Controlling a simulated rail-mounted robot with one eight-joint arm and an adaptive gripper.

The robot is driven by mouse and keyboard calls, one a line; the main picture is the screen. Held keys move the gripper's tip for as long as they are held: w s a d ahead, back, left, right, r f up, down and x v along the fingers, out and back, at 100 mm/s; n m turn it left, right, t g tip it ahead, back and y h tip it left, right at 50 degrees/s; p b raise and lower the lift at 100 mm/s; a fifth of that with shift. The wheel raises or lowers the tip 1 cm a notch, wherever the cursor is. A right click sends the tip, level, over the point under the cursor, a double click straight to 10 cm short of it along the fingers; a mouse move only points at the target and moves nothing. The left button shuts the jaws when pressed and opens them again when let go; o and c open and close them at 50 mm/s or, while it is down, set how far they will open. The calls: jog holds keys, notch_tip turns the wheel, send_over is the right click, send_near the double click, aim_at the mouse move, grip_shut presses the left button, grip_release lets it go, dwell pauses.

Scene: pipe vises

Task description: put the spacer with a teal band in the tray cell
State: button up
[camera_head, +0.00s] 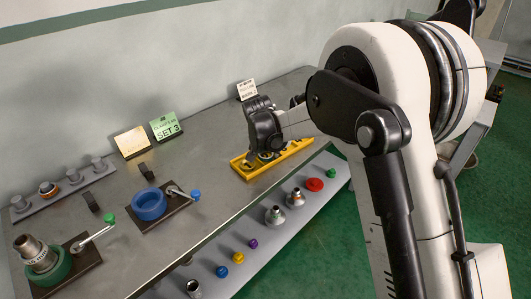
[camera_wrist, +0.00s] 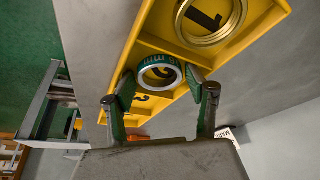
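The spacer with a teal band (camera_wrist: 143,68) is a short metal ring with printed letters on the band. In the wrist view it is at the middle numbered cell of the yellow tray (camera_wrist: 117,78), and the cell's number shows through its hole. My gripper (camera_wrist: 160,72) has one finger on each side of the spacer, with what looks like a narrow gap at each fingertip. Whether the spacer rests fully on the cell floor is hard to tell. In the head view my gripper (camera_head: 264,152) is over the yellow tray (camera_head: 294,148) and mostly hides its contents.
A brass ring (camera_wrist: 182,24) lies in tray cell 1. On the bench stand a blue ring vise (camera_head: 149,204) and a green ring vise (camera_head: 52,270) holding a pipe fitting. A lower shelf (camera_head: 262,262) carries several small parts.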

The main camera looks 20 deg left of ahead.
jog(key=shift+r, duration=0.15)
jog(key=p+v, duration=0.1)
jog(key=v, duration=1.1)
jog(key=s+d+r, duration=0.3)
jog(key=d+r, duration=0.1)
jog(key=d, duration=0.5)
jog(key=s+d+r+t, duration=0.1)
jog(key=s+d+r, duration=0.25)
jog(key=d, duration=0.45)
jog(key=s+d+r, duration=0.3)
jog(key=d+r, duration=0.2)
jog(key=d, duration=0.4)
jog(key=s+d+f+t, duration=0.1)
jog(key=s+d+f, duration=0.1)
jog(key=s+d, duration=0.6)
jog(key=s+d+f+m, duration=0.1)
jog(key=s+d, duration=0.8)
jog(key=s, duration=0.3)
jog(key=shift+s+d+f+t, duration=0.3)
jog(key=shift+d+f+t, duration=0.05)
jog(key=shift+t, duration=0.05)
